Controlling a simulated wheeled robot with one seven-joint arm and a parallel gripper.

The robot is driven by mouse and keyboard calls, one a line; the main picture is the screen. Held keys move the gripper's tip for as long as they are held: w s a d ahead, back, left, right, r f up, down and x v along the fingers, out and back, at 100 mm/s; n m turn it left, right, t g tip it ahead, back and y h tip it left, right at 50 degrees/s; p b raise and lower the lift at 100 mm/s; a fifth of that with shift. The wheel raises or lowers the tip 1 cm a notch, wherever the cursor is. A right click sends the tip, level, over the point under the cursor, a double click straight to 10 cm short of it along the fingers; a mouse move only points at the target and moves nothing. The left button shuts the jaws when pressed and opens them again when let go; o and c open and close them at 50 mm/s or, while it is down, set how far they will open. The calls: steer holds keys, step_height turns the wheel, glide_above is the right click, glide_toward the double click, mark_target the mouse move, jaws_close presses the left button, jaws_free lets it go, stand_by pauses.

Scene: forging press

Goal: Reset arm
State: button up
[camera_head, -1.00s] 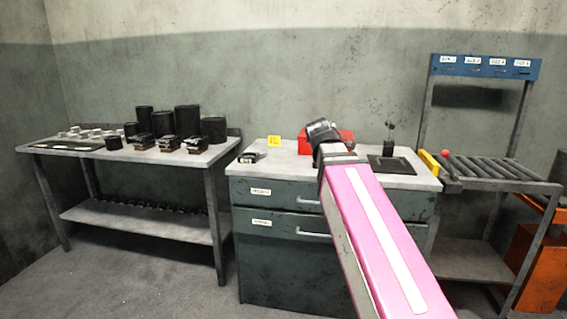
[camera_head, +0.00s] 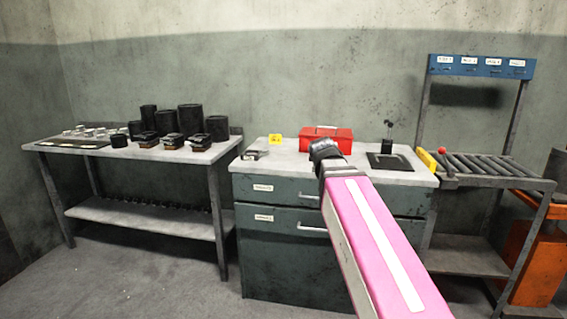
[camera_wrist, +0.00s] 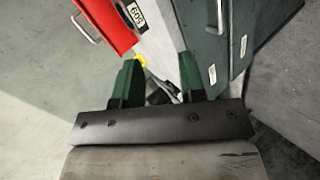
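My pink arm reaches up from the lower right in the head view, and its black end covers part of the counter's front edge. In the wrist view my gripper (camera_wrist: 158,66) shows two green fingers spread apart. I see nothing held between them. Past the fingers are the counter top and the grey-green drawer cabinet, tilted in that view. In the head view I cannot make out the fingers.
A red toolbox (camera_head: 326,140) and a yellow tag (camera_head: 275,139) are on the drawer cabinet (camera_head: 280,256). Black cylinders (camera_head: 190,118) crowd the left table (camera_head: 55,147). A roller rack (camera_head: 490,167) stands at right. Floor at lower left is clear.

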steer(key=s+d+f+m+g, duration=0.1)
steer(key=s+f+m+g, duration=0.2)
steer(key=f, duration=0.9)
steer(key=s+d+f+m+g+y, duration=0.1)
steer(key=s+f+m+g, duration=0.3)
steer(key=s+f, duration=0.4)
steer(key=s+d+f+m+g+y, duration=0.1)
steer(key=s+f+m, duration=0.5)
steer(key=f, duration=1.2)
steer(key=d+g, duration=0.1)
steer(key=g, duration=0.1)
steer(key=shift+d+g, duration=0.15)
steer(key=shift+g, duration=0.25)
